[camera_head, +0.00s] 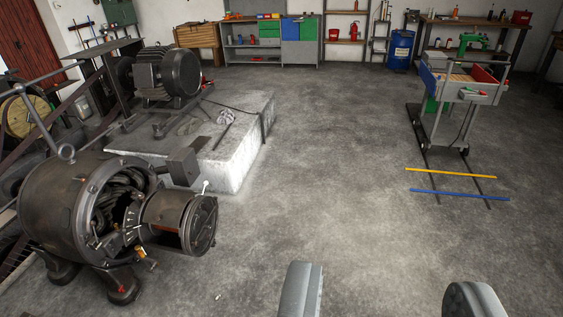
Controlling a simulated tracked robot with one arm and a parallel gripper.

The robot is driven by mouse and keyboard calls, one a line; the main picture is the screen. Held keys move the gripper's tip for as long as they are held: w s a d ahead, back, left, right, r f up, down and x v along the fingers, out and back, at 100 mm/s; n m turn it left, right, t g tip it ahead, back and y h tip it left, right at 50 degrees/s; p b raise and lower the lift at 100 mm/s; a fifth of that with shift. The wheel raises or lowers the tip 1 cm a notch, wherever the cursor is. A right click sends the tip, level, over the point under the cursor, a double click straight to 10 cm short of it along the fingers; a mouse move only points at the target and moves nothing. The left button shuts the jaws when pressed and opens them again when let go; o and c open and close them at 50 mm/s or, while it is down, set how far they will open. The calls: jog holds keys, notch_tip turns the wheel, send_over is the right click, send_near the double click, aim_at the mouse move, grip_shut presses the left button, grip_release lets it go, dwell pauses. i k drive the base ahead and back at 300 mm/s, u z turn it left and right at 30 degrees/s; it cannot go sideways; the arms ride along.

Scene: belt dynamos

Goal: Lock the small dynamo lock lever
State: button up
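A dark metal dynamo (55,205) with an open front end stands on feet at the lower left. A smaller cylindrical part (180,220) sticks out from its right end. A small brass-coloured handle (146,257) sits low at the open end. A thin lever with a pale knob (205,186) stands up above the cylinder. I cannot tell which of these is the lock lever, or its position. My gripper (388,298) is at the bottom edge, its two grey fingers wide apart with bare floor between them. It is well right of the dynamo and touches nothing.
The middle floor is clear.

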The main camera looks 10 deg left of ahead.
aim_at(93, 223)
jog(key=z, duration=0.05)
jog(key=i, duration=1.25)
jog(key=u, duration=1.5)
jog(key=i, duration=2.05)
jog(key=u, duration=0.65)
jog(key=i, duration=0.4)
jog(key=u, duration=0.25)
